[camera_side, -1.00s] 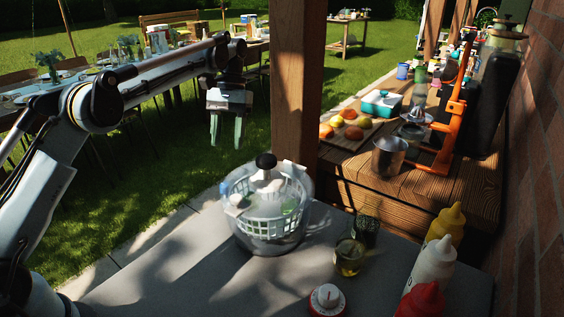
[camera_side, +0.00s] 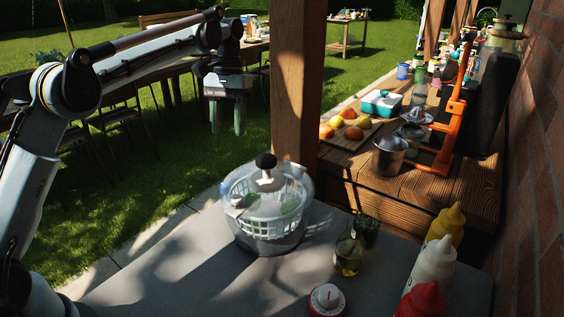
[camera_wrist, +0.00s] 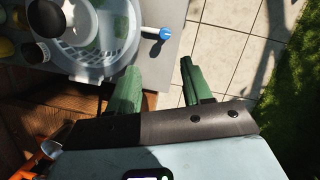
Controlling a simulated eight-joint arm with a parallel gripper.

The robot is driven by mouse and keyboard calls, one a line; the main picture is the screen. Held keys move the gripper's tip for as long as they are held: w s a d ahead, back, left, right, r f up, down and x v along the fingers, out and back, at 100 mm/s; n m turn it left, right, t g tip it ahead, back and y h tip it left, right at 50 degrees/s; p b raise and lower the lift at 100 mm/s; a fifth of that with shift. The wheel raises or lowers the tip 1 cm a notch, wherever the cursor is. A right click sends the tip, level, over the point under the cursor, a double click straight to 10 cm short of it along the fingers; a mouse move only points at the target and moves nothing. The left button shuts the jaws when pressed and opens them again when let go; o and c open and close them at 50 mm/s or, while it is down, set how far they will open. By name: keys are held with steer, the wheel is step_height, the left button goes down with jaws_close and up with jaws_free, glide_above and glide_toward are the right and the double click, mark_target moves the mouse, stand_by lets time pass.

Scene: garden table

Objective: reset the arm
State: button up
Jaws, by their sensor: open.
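My gripper (camera_side: 226,128) is raised in the air at the upper left of the side view, to the left of the wooden post. Its two green fingers point down and stand apart, with nothing between them. In the wrist view my gripper (camera_wrist: 158,75) also shows open and empty, with pale paving beyond the fingers. A clear salad spinner (camera_side: 267,238) with a white basket and a black knob stands on the grey counter, below and to the right of my gripper and apart from it. The spinner also shows in the wrist view (camera_wrist: 92,64) at the upper left.
The grey counter (camera_side: 185,268) has free room left of the spinner. A glass bottle (camera_side: 348,257), a white-and-red timer (camera_side: 327,299) and several squeeze bottles (camera_side: 433,264) stand right. A wooden post (camera_side: 296,85) rises behind the spinner. A metal pot (camera_side: 389,157) stands on the wooden worktop.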

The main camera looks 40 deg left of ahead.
steer(key=s+d+r+m+t+y, duration=0.15)
steer(key=s+d+t, duration=0.3)
steer(key=s, duration=0.45)
steer(key=s+d+f+m+t, duration=0.1)
steer(key=s+f+m+t, duration=0.1)
steer(key=s+f+t, duration=0.3)
steer(key=s+f, duration=0.1)
steer(key=s, duration=0.3)
steer(key=shift+s+d+f, duration=0.2)
steer(key=shift+s+d, duration=0.05)
steer(key=shift+s, duration=0.1)
steer(key=shift+m, duration=0.25)
